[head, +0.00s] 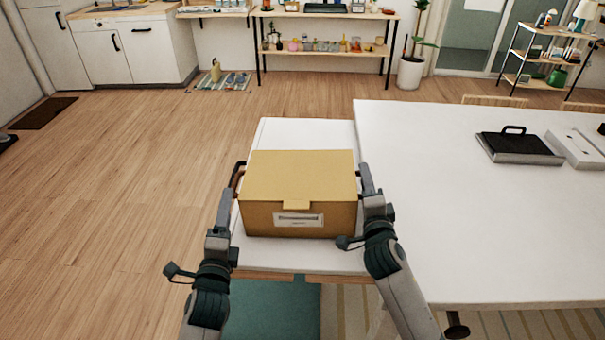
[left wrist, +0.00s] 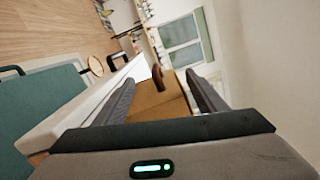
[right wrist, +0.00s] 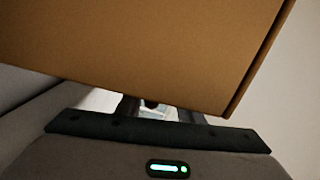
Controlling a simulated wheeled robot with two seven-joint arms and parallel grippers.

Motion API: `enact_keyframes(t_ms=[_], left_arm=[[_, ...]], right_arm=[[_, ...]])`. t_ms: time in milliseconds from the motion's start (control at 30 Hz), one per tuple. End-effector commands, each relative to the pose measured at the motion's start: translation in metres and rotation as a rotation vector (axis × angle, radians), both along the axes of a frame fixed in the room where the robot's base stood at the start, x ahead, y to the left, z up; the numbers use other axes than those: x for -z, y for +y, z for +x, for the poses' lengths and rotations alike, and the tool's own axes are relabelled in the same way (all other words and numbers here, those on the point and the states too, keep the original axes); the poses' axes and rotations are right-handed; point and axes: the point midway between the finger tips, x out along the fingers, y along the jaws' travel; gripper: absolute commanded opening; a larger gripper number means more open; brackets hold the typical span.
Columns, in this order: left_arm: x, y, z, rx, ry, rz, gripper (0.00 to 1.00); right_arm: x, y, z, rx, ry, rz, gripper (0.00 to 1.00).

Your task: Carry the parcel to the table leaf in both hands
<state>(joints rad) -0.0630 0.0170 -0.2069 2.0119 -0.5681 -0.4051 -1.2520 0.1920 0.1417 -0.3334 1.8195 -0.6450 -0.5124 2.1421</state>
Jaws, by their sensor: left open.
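The parcel (head: 297,212), a tan box with a closed lid and a white front label, stands over the white table leaf (head: 330,262). It looks set down on the leaf. A dark loop handle shows on its left side. My left gripper (head: 237,180) is at that side; in the left wrist view its open fingers (left wrist: 160,92) stand apart on either side of the brown handle (left wrist: 158,76). My right gripper (head: 366,182) is beside the parcel's right side. In the right wrist view the parcel (right wrist: 140,45) hides its fingertips; the visible fingers stand apart with a gap between.
A teal seat (head: 265,310) is below the near edge. Open wooden floor lies left. Shelves and a plant (head: 411,70) stand at the back.

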Motion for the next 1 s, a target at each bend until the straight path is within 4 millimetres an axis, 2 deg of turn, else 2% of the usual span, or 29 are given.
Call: enact_keyframes(t_ms=[33,267,400,433,767,1000], left_arm=[[0.006,0.000,-0.001,0.000,0.000,0.000,0.65],[0.006,0.000,-0.001,0.000,0.000,0.000,0.65],[0.006,0.000,-0.001,0.000,0.000,0.000,0.65],[0.006,0.000,-0.001,0.000,0.000,0.000,0.65],[0.006,0.000,-0.001,0.000,0.000,0.000,0.65],[0.006,0.000,-0.001,0.000,0.000,0.001,0.65]], right_arm=[[0.036,0.007,-0.007,-0.009,0.049,-0.004,0.32],[0.036,0.007,-0.007,-0.009,0.049,-0.004,0.32],[0.036,0.007,-0.007,-0.009,0.049,-0.004,0.62],[0.036,0.006,-0.007,-0.009,0.049,-0.004,0.65],[0.036,0.006,-0.008,-0.009,0.050,-0.004,0.65],[0.033,0.006,-0.020,-0.008,0.044,-0.002,0.65]])
